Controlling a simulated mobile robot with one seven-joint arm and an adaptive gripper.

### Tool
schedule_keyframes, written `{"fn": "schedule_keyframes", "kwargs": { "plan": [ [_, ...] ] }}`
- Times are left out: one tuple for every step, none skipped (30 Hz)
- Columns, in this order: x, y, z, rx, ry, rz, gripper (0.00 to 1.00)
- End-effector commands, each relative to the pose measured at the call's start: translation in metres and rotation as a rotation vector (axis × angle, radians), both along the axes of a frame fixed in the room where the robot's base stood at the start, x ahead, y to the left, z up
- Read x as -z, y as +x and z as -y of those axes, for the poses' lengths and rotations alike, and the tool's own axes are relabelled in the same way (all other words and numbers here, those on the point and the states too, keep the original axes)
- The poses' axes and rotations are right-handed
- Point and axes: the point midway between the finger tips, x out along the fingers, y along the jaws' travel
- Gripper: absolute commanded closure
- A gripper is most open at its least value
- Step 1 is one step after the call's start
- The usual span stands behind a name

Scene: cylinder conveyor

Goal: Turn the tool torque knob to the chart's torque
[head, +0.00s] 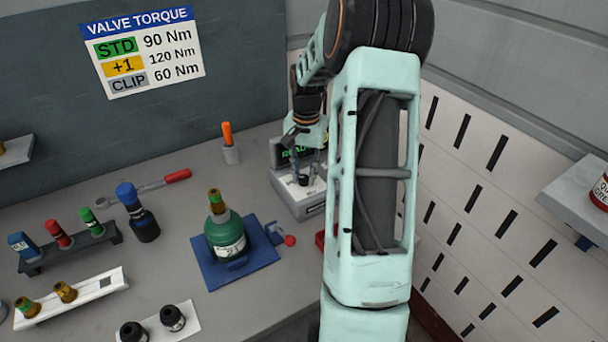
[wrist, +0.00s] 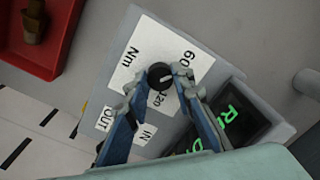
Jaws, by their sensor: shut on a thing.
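The torque tool (head: 299,197) is a pale box on the bench with a dark screen showing green letters. Its black knob (wrist: 160,75) sits on a white dial plate in the wrist view, with "60", "120", "Nm", "IN" and "OUT" legible. No 90 mark shows. The knob's pointer direction is not clear. My gripper (wrist: 161,82) has its blue fingers closed on either side of the knob; in the head view my gripper (head: 305,170) reaches down onto the tool. The chart (head: 143,52) reads STD 90 Nm, +1 120 Nm, CLIP 60 Nm.
A green cylinder (head: 225,238) with a brass valve stands on a blue fixture (head: 207,275). Left are a dark blue-capped bottle (head: 143,222), a wrench (head: 150,186) and racks of small parts. An orange-handled tool (head: 228,135) stands behind. A red tray (wrist: 62,40) lies beside the tool.

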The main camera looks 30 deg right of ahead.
Motion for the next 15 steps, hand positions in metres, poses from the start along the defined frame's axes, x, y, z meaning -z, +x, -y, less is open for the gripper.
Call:
{"fn": "schedule_keyframes", "kwargs": {
  "plan": [
    [0.0007, 0.0006, 0.0003, 0.028, -0.003, 0.001, 1.00],
    [0.0008, 0.0007, 0.0000, 0.049, -0.003, 0.001, 1.00],
    [0.0009, 0.0008, -0.0001, 0.079, -0.003, 0.001, 1.00],
    [0.0011, 0.0007, 0.0001, 0.102, -0.003, 0.001, 1.00],
    [0.0011, 0.0010, -0.0005, 0.128, -0.003, 0.002, 1.00],
    [0.0012, 0.0007, -0.0001, 0.163, -0.003, 0.002, 1.00],
    [0.0011, 0.0009, -0.0003, 0.190, -0.003, 0.002, 1.00],
    [0.0010, 0.0010, -0.0005, 0.219, -0.003, 0.003, 1.00],
    [0.0007, 0.0009, 0.0000, 0.257, -0.004, 0.003, 1.00],
    [0.0006, 0.0012, -0.0006, 0.285, -0.002, 0.003, 1.00],
    [0.0005, 0.0010, -0.0001, 0.314, -0.003, 0.003, 1.00],
    [0.0004, 0.0012, -0.0005, 0.352, -0.003, 0.003, 1.00],
    [0.0003, 0.0011, -0.0003, 0.382, -0.003, 0.004, 1.00],
    [0.0002, 0.0011, -0.0004, 0.409, -0.002, 0.003, 1.00],
    [0.0002, 0.0010, -0.0004, 0.447, -0.004, 0.003, 1.00]
  ]
}}
